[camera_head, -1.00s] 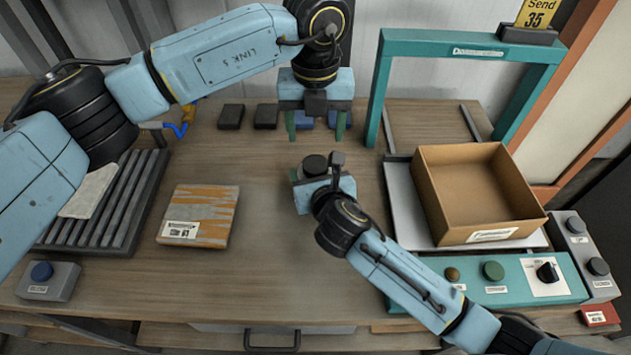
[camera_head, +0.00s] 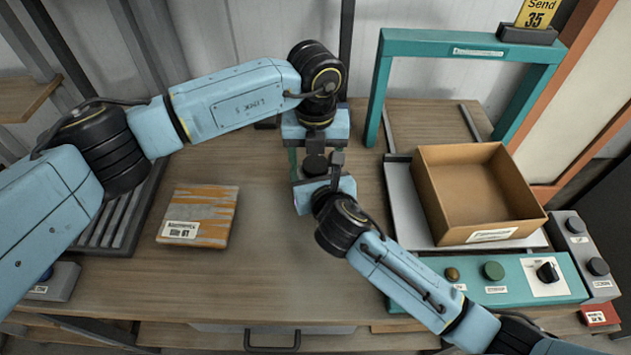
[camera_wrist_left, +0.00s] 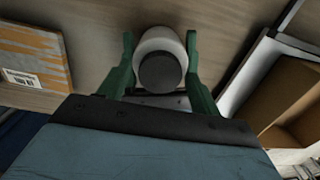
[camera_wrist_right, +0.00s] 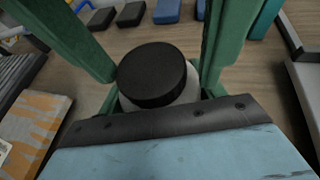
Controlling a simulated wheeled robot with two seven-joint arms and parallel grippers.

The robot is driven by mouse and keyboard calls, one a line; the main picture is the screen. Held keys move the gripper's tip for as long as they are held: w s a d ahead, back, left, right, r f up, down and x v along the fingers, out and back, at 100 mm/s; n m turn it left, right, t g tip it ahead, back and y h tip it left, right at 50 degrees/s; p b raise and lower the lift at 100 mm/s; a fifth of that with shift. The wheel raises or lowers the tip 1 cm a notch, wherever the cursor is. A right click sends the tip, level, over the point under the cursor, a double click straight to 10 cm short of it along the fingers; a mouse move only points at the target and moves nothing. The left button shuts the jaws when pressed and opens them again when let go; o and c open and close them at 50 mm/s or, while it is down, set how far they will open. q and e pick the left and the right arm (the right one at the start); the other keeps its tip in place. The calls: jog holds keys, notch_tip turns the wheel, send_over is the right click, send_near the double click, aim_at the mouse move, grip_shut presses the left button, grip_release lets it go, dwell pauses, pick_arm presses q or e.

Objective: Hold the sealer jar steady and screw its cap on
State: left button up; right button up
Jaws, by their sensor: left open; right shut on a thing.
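The sealer jar has a white body (camera_wrist_right: 190,92) and stands upright on the table, with its round black cap (camera_wrist_right: 152,75) resting on top. How far the cap is threaded cannot be seen. My right gripper (camera_head: 314,183) is shut on the jar's body, low down. My left gripper (camera_head: 316,158) points down from above, open, with its green fingers on either side of the cap. In the left wrist view, the cap (camera_wrist_left: 160,72) and the jar's white shoulder (camera_wrist_left: 160,38) lie between these fingers, with gaps showing beside them.
An orange-streaked labelled block (camera_head: 200,215) lies to the left. An open cardboard box (camera_head: 475,190) sits under a teal frame (camera_head: 450,45) at right, behind a teal control panel (camera_head: 500,275). Small dark and blue blocks (camera_wrist_right: 167,11) stand at the back. The front middle table is clear.

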pick_arm(q)
jog(key=shift+c, duration=0.4)
jog(key=c, duration=0.9)
jog(key=shift+m, duration=1.6)
jog(key=o, duration=1.1)
jog(key=shift+c, duration=0.2)
jog(key=shift+r, duration=2.3)
jog(key=shift+c, duration=0.2)
